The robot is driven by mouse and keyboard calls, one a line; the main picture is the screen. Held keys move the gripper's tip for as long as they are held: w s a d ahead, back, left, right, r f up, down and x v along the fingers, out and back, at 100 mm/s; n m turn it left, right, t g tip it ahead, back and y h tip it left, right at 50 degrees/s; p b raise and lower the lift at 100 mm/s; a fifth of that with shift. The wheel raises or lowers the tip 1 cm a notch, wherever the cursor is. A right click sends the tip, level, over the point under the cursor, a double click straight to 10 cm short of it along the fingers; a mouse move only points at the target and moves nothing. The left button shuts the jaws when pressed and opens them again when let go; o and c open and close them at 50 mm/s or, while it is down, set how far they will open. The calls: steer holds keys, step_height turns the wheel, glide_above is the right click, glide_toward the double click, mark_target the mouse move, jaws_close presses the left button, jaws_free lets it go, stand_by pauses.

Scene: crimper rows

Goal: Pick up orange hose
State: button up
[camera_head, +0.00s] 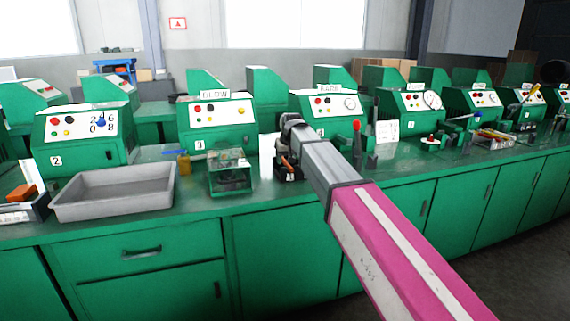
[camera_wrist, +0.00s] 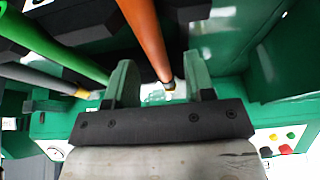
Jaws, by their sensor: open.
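The orange hose (camera_wrist: 148,38) runs from the top edge of the wrist view down to a metal tip. My gripper (camera_wrist: 163,80) has two green fingers, open, one on each side of the hose's lower end. I see a gap beside the hose, and I cannot tell whether either finger touches it. In the head view, a small orange piece, likely the same hose (camera_head: 286,160), shows at a black holder (camera_head: 289,174) on the green bench. My wrist is right above it, and my arm hides part of that area.
A green hose (camera_wrist: 62,45) and a grey hose (camera_wrist: 40,79) lie left of my fingers in the wrist view. On the bench stand a clear-sided green box (camera_head: 230,174), a red-knobbed lever (camera_head: 357,127) and a grey tray (camera_head: 115,202). Green machines line the back.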

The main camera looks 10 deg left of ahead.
steer(key=shift+w+a+f, duration=0.1)
steer(key=shift+w+f, duration=0.1)
steer(key=shift+f, duration=0.3)
jaws_close()
steer(key=shift+r, duration=0.15)
